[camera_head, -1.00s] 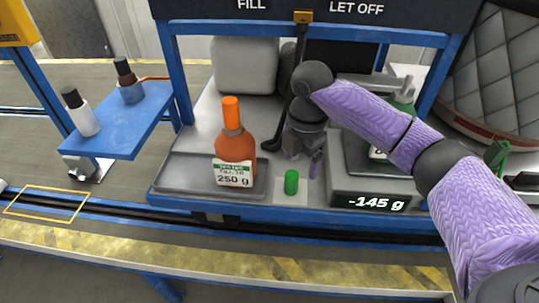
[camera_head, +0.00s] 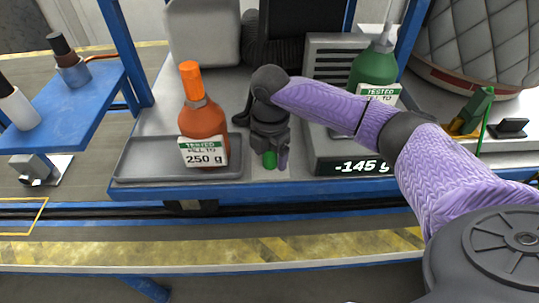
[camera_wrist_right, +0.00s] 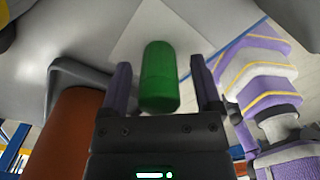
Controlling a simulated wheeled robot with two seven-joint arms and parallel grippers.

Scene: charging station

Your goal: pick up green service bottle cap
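The green service bottle cap (camera_head: 269,160) stands upright at the front of the station, between the orange bottle's tray and the scale. In the right wrist view the green cap (camera_wrist_right: 159,78) lies between the two purple fingers. My right gripper (camera_head: 271,157) is open around the cap, and the wrist view of the gripper (camera_wrist_right: 161,80) shows a small gap on each side. The gripper body hides the cap's upper part in the head view. The green bottle (camera_head: 374,72) stands behind my right forearm at the scale. My left gripper is not in view.
An orange bottle (camera_head: 203,132) stands on a grey tray (camera_head: 133,162) left of the gripper. The scale (camera_head: 322,163) reads -145 g on the right. A blue post (camera_head: 126,50) rises behind the tray.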

